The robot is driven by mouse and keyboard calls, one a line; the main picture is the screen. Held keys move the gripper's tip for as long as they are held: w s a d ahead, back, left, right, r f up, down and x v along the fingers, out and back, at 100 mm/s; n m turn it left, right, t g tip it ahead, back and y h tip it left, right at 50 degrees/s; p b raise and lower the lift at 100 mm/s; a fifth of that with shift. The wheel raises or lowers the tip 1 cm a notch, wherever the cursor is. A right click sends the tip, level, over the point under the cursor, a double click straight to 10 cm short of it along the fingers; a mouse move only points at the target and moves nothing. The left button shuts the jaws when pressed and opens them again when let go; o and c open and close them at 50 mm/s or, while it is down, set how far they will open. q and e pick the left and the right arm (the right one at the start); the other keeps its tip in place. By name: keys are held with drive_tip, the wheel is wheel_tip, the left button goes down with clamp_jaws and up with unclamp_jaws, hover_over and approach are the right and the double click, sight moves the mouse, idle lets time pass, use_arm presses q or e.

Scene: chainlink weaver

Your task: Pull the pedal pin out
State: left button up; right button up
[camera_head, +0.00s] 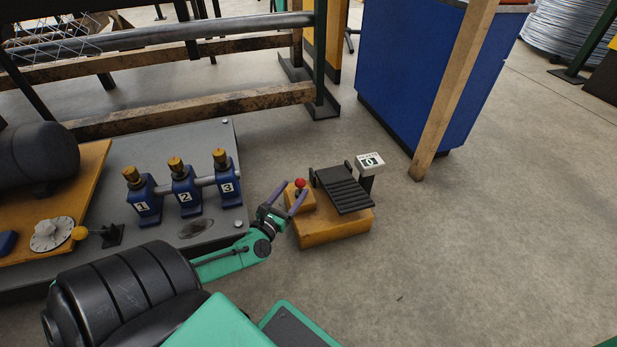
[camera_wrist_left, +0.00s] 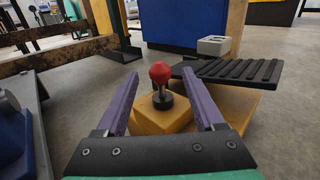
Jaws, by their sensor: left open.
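The pedal pin (camera_head: 300,183) has a red ball head and stands upright in a raised yellow block at the left of the foot pedal's yellow base (camera_head: 335,229). The black ribbed pedal plate (camera_head: 342,190) is to its right. My left gripper (camera_head: 283,197) is open, with its purple fingers pointing toward the pin. In the left wrist view the red head (camera_wrist_left: 160,73) shows between the open fingers, ahead of the gripper, with a dark collar beneath it. The fingers do not appear to touch it. My right gripper is not in view.
A grey plate with three numbered blue units (camera_head: 185,190) lies to the left, near my left arm. A small white sign box (camera_head: 369,162) stands behind the pedal. A blue cabinet (camera_head: 425,70) and wooden post (camera_head: 455,90) stand behind. Floor at the right is clear.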

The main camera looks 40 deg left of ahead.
use_arm(q)
drive_tip(key=w+b, duration=0.1)
drive_tip(key=w, duration=0.2)
drive_tip(key=w+a+b, duration=0.1)
drive_tip(key=w, duration=0.3)
drive_tip(key=shift+w+a+f, duration=0.15)
drive_tip(key=shift+w+a, duration=0.05)
drive_tip(key=shift+w, duration=0.3)
clamp_jaws()
idle(0.6)
